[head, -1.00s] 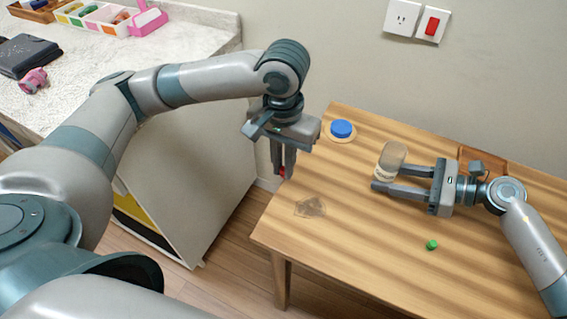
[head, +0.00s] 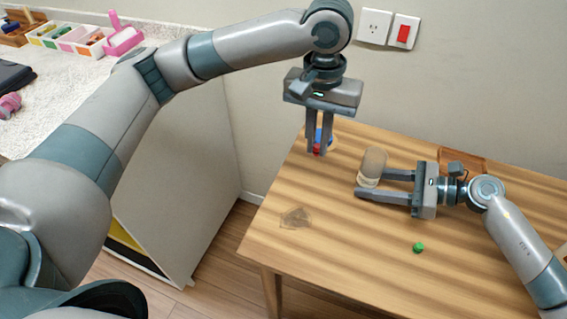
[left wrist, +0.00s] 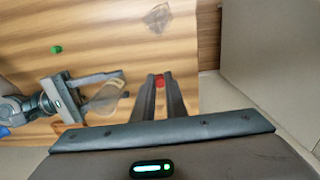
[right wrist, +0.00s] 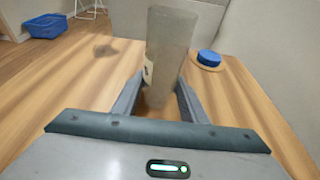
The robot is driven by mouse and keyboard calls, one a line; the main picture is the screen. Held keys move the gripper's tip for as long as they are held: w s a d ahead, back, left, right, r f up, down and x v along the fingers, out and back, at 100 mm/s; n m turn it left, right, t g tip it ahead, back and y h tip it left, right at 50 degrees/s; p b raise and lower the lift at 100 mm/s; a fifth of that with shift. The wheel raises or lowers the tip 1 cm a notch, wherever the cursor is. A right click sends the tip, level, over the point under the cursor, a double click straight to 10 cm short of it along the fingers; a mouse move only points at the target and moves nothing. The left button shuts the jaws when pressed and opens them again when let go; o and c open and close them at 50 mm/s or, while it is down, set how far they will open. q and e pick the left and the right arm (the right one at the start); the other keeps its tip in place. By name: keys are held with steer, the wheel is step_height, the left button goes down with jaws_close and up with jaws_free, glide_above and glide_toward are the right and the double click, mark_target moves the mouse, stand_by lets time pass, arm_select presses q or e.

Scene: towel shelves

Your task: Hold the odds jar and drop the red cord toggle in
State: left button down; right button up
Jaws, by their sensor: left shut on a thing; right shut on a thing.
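The red cord toggle (head: 317,150) is between the fingertips of my left gripper (head: 317,153), which is shut on it above the far left part of the wooden table. It also shows at the fingertips in the left wrist view (left wrist: 159,81). The odds jar (head: 373,162) is a cloudy, see-through jar with a pale band low down. My right gripper (head: 370,184) is shut around it. In the right wrist view the jar (right wrist: 171,45) stands between the fingers. The toggle is to the left of the jar in the head view, apart from it. The jar's contents are unclear.
A blue lid (right wrist: 208,57) on a round wooden piece lies on the table, partly behind my left fingers in the head view. A green toggle (head: 418,247) and a faint greyish patch (head: 296,217) are on the table. A brown wooden item (head: 462,158) lies near the wall.

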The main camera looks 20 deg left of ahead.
arm_select(q)
steer(key=w+d+r, duration=0.4)
steer(key=d+r, duration=0.6)
steer(key=r, duration=0.1)
steer(key=shift+d, duration=0.15)
steer(key=shift+f, duration=2.9)
steer(key=c, duration=1.7)
jaws_free()
steer(key=shift+r, duration=0.1)
step_height(320, 180, up, 12)
steer(key=shift+f, duration=0.1)
